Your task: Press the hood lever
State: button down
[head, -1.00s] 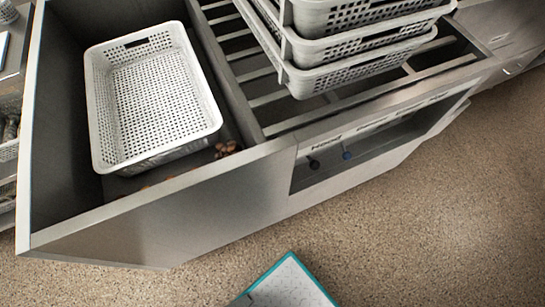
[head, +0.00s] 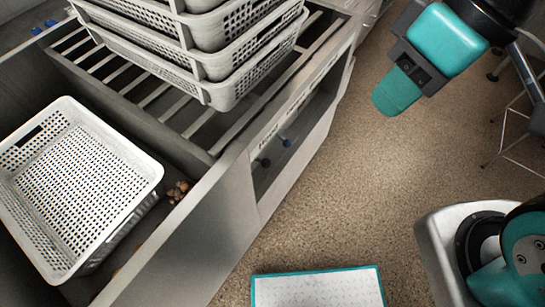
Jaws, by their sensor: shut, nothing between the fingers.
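The hood lever (head: 263,162) is a small dark knob in a recess on the front of the grey counter unit, below a printed label that reads Hood. A second lever (head: 286,142), with a bluish knob, sits just beyond it in the same recess. My gripper (head: 396,94) shows at the upper right, with teal finger parts over the floor. It is shut and empty. It is well apart from the levers, to their right and higher in the picture.
A white perforated basket (head: 147,166) stands in the left bay of the unit, near some small brown items (head: 178,190). More baskets (head: 236,92) are stacked on the slatted rack. Open speckled floor (head: 335,170) lies in front of the unit. A thin-legged stand (head: 503,145) is at the right.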

aim_at(270, 162)
jog(key=w+a+f+n+y+b, duration=0.1)
jog(key=w+f+n+b, duration=0.4)
jog(key=f+n, duration=0.2)
jog(key=w+a+f+n+y+b, duration=0.1)
jog(key=w+f+n+b, duration=0.4)
jog(key=f, duration=0.7)
jog(key=w+a+f+n+y+b, duration=0.1)
jog(key=w+f+n+b, duration=0.5)
jog(key=f+n, duration=0.4)
jog(key=shift+a+f+t+b, duration=0.2)
jog(key=shift+f+t+b, duration=0.1)
jog(key=shift+b, duration=0.35)
jog(key=b+x, duration=0.1)
jog(key=x, duration=1.3)
jog(key=shift+b, duration=0.3)
jog(key=shift+d, duration=0.1)
